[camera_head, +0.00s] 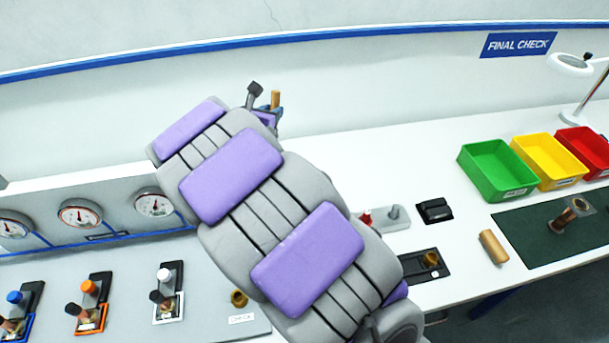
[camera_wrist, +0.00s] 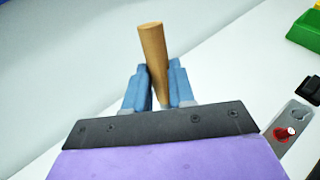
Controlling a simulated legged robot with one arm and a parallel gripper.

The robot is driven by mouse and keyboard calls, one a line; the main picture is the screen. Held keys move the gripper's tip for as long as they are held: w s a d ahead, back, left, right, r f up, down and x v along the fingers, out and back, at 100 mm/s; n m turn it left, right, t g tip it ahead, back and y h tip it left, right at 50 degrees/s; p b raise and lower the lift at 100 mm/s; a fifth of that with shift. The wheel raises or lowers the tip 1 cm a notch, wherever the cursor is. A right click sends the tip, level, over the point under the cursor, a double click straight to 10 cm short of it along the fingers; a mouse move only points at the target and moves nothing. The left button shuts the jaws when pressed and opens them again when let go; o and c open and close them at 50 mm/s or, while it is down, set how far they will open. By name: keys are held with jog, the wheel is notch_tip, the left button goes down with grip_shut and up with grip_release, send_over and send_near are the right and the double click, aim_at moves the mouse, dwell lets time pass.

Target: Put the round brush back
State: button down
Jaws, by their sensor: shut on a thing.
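My gripper (camera_wrist: 160,72) has its blue fingers shut on a wooden rod (camera_wrist: 153,48), which looks like the handle of the round brush. In the head view my gripper (camera_head: 268,113) is at the far end of my purple and grey arm, raised in front of the back wall. The wooden rod (camera_head: 275,98) sticks up from it there, next to a dark grey piece I cannot identify. No bristles show; the brush's other end is hidden. A separate wooden cylinder (camera_head: 493,247) lies on the white bench at right.
Green (camera_head: 490,190), yellow (camera_head: 545,177) and red (camera_head: 580,165) bins stand at back right. A dark green mat (camera_head: 535,245) holds brass fittings. Dial gauges (camera_head: 80,213) and several coloured-cap valves stand at left. My arm hides the bench's middle.

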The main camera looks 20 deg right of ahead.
jog(key=f+m+g, duration=0.1)
jog(key=a+m+g+h, duration=0.1)
jog(key=g, duration=0.1)
jog(key=shift+a+f+m+g, duration=0.2)
jog(key=shift+f+m+g, duration=0.1)
jog(key=shift+f, duration=0.05)
jog(key=s+d+f+m+g+y+b, duration=0.2)
jog(key=s+d+f+m+g+y, duration=0.25)
jog(key=d+f+m+g, duration=0.6)
jog(key=a+f+m+t+y, duration=0.1)
jog(key=f+m+y, duration=0.1)
jog(key=f+m, duration=0.1)
jog(key=a+f+m+t+y+b, duration=0.1)
jog(key=f+m+y, duration=0.1)
jog(key=f+m, duration=0.2)
jog(key=w+a+f+m+t+y, duration=0.1)
jog(key=f+m+y, duration=0.2)
jog(key=m, duration=0.2)
jog(key=shift+w+a+f+t+b, duration=0.1)
jog(key=shift+a+f+t+b, duration=0.2)
jog(key=shift+f+b, duration=0.1)
jog(key=shift+d+f+m, duration=0.2)
jog(key=shift+f+m, duration=0.05)
jog(key=shift+d+f+b, duration=0.1)
jog(key=shift+f+b, duration=0.3)
jog(key=shift+f, duration=0.15)
jog(key=shift+f+b, duration=1.05)
jog(key=shift+f, duration=1.2)
